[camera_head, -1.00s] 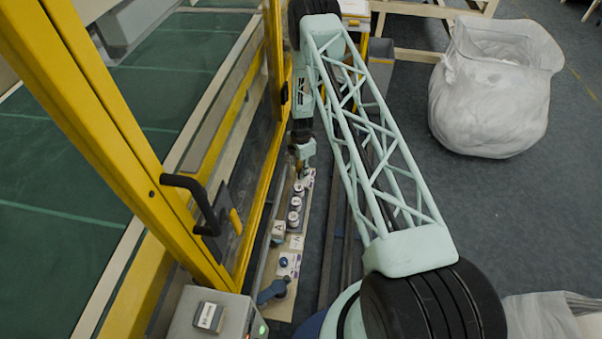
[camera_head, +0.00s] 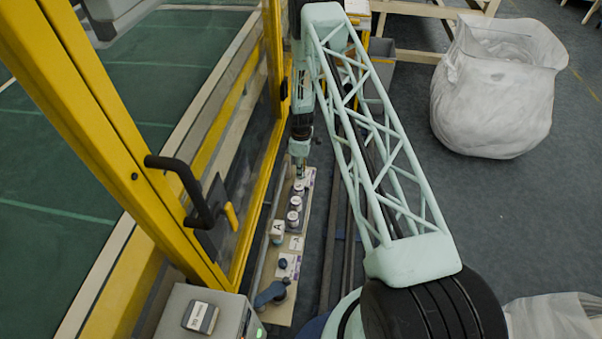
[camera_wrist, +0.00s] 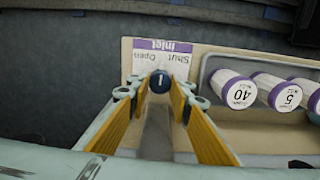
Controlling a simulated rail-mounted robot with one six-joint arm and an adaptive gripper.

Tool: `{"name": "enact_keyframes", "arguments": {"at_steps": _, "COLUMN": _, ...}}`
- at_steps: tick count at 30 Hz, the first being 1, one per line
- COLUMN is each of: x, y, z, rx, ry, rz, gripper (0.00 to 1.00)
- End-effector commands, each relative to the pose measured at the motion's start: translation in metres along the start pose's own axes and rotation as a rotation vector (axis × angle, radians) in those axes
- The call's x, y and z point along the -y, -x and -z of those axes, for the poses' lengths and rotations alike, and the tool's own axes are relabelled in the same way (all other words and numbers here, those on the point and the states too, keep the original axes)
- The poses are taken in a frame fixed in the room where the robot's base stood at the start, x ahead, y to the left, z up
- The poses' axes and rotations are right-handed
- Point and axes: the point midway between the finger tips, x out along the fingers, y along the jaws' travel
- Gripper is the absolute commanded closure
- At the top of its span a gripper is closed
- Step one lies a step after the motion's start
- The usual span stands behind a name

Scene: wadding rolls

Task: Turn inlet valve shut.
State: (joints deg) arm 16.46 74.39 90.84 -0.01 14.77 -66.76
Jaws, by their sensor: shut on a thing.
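The inlet valve's dark blue round knob (camera_wrist: 160,81) has a white mark and sits on a beige panel (camera_wrist: 200,48). A label (camera_wrist: 163,55) beside it, upside down in the wrist view, reads Inlet, Shut and Open. My gripper (camera_wrist: 157,92) has its yellow fingers closed on the knob, one on each side. In the head view my gripper (camera_head: 300,172) is at the far end of the panel (camera_head: 307,208); the inlet knob cannot be made out there.
Nearer on the panel are a small blue knob (camera_head: 283,264) and a blue lever (camera_head: 270,292). A yellow frame (camera_head: 115,130) with a black handle (camera_head: 185,190) stands left.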

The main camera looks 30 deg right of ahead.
Motion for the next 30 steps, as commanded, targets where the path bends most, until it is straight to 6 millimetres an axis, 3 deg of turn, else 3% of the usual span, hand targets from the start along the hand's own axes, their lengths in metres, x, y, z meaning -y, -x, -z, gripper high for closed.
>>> {"name": "enact_keyframes", "arguments": {"at_steps": 21, "x": 0.0, "y": -0.0012, "z": -0.0002, "rx": 0.0, "ry": -0.553, "rz": 0.0, "gripper": 0.91}}
{"name": "enact_keyframes", "arguments": {"at_steps": 30, "x": 0.0003, "y": -0.0008, "z": -0.0003, "rx": 0.0, "ry": -0.705, "rz": 0.0, "gripper": 0.91}}
